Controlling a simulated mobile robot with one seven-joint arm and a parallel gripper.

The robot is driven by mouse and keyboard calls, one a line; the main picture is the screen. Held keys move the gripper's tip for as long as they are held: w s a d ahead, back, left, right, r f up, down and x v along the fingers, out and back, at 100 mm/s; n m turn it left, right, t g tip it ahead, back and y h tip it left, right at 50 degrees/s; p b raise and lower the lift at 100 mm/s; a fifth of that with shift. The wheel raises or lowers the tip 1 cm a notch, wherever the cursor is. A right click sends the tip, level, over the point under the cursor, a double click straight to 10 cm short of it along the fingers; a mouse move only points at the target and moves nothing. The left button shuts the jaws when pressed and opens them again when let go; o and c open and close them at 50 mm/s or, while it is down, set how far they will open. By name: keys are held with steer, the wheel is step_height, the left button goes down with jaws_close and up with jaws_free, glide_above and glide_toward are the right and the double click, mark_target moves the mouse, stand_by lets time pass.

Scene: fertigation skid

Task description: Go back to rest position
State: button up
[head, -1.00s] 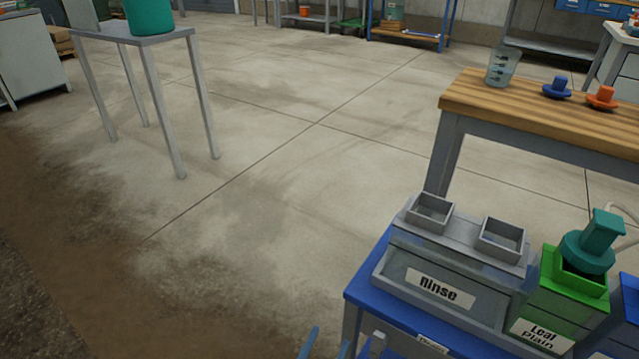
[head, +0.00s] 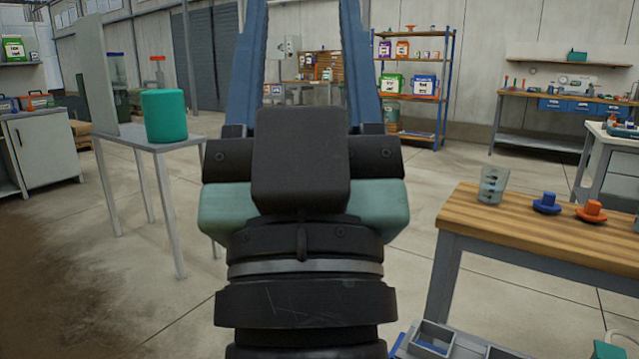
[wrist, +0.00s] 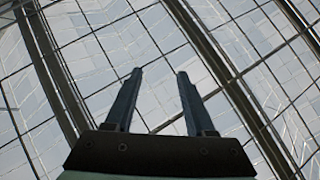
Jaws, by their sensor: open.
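My gripper (wrist: 160,75) is open and empty. In the wrist view its two blue fingers stand apart against the glazed roof. In the head view my arm rises through the middle of the picture, with the fingers pointing up and their tips cut off by the top edge. The gripper is in the air and touches nothing that I can see. The arm hides part of the floor and the back of the hall.
A wooden-topped bench (head: 465,215) at right holds a clear beaker (head: 493,185), a blue part (head: 547,203) and an orange part (head: 592,211). A grey stand (head: 180,142) at left holds a green cylinder (head: 165,115). Grey trays (head: 432,338) show at the bottom right. Shelves stand behind.

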step_height(320, 180, up, 40)
steer(key=s+h+p, duration=0.1)
steer(key=s+p, duration=0.1)
steer(key=p, duration=3.6)
steer(key=shift+d+f+m, duration=0.25)
steer(key=shift+d+m, duration=0.15)
